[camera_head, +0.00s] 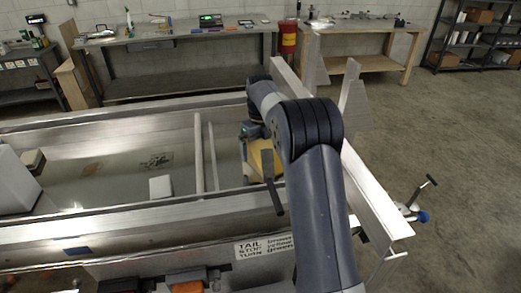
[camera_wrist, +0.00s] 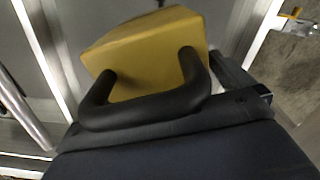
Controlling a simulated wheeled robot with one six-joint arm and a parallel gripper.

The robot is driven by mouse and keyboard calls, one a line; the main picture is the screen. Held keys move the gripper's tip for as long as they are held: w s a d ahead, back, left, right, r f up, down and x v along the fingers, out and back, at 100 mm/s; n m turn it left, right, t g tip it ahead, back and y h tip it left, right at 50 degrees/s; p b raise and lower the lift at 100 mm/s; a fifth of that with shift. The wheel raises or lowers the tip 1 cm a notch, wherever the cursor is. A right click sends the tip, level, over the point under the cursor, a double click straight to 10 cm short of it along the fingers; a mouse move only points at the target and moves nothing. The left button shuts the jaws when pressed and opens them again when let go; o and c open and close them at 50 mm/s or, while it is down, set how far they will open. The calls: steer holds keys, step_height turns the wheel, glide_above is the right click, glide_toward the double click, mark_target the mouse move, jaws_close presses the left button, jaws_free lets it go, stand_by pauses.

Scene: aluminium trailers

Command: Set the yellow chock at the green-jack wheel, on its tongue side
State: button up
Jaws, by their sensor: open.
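A yellow chock (camera_wrist: 145,40) fills the upper middle of the wrist view, just past and between the black fingertips of my gripper (camera_wrist: 148,66). The fingers are apart; I cannot tell whether they touch it. In the head view the yellow chock (camera_head: 264,158) is partly hidden by my arm, over or inside the aluminium trailer (camera_head: 100,220) near its right end. The green-jack wheel is not seen in either view, and no green jack can be made out.
A blue-ended crank (camera_head: 421,215) sticks out at the trailer's right. A white box (camera_head: 15,185) stands at the left. Workbenches (camera_head: 180,48) and a red can (camera_head: 287,40) line the back. The floor at right is clear.

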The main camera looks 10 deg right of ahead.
steer(key=shift+f, duration=0.6)
steer(key=shift+r, duration=0.1)
steer(key=c, duration=1.5)
